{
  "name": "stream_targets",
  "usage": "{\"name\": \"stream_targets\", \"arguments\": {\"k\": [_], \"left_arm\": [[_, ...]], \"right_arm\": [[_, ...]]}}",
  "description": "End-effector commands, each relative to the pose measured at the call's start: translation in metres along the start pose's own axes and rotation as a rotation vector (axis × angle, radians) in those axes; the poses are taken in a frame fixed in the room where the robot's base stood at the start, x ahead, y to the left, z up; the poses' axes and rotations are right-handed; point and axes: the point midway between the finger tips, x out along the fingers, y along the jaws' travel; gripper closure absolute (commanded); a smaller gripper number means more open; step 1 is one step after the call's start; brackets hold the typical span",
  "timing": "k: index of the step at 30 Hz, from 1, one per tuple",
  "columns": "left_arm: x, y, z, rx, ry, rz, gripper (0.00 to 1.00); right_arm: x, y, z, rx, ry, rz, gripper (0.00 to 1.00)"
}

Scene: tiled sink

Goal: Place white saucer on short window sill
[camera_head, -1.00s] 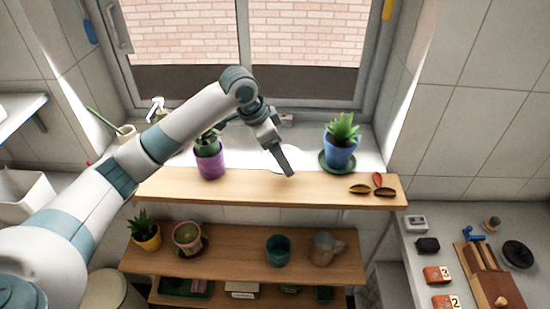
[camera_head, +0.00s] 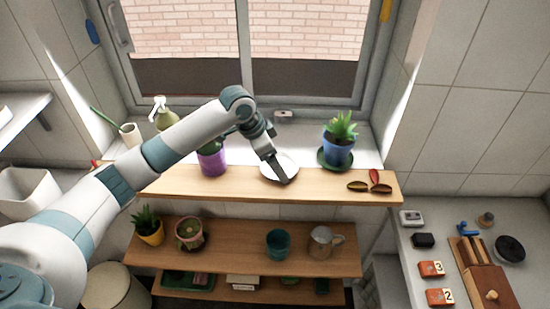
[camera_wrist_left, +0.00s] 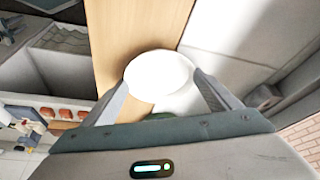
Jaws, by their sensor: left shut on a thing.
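The white saucer (camera_head: 280,166) lies at the rear edge of the upper wooden board (camera_head: 232,184), by the bright white window sill (camera_head: 303,134). I cannot tell whether it touches the board or is just above it. My left gripper (camera_head: 283,177) reaches down to the saucer from the left and covers part of it. In the left wrist view the saucer (camera_wrist_left: 158,74) sits between the two fingers, which are shut on it. The wooden board (camera_wrist_left: 127,32) shows beyond it. My right gripper is not in view.
A purple pot (camera_head: 212,160) stands left of the saucer, partly behind my arm. A blue potted plant (camera_head: 338,150) and small brown-red shells (camera_head: 369,185) are to the right. A lower shelf (camera_head: 236,252) holds pots and a jug. The board right of the saucer has some clear room.

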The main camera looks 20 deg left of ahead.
Motion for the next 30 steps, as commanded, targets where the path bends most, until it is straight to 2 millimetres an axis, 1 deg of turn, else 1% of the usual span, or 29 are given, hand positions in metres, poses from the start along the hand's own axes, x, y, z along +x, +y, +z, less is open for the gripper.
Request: {"name": "stream_targets", "arguments": {"k": [9, 10, 12, 23, 26, 30], "left_arm": [[0.003, 0.0, 0.001, 0.0, 0.0, 0.001, 0.4], [0.003, 0.0, 0.001, 0.0, -0.001, 0.001, 0.13], [0.003, 0.0, 0.001, 0.0, 0.0, 0.001, 0.0], [-0.001, 0.0, 0.0, 0.0, 0.001, -0.001, 0.0], [-0.007, -0.001, 0.0, 0.0, 0.001, -0.001, 0.0], [-0.023, -0.001, 0.001, 0.002, 0.002, -0.003, 0.0]], "right_arm": [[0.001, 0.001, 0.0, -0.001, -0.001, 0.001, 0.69], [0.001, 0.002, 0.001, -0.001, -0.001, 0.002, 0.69], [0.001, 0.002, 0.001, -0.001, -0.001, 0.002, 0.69], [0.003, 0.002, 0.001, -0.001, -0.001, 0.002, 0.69], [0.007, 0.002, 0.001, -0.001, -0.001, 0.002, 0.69], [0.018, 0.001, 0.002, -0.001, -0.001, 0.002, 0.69]]}}
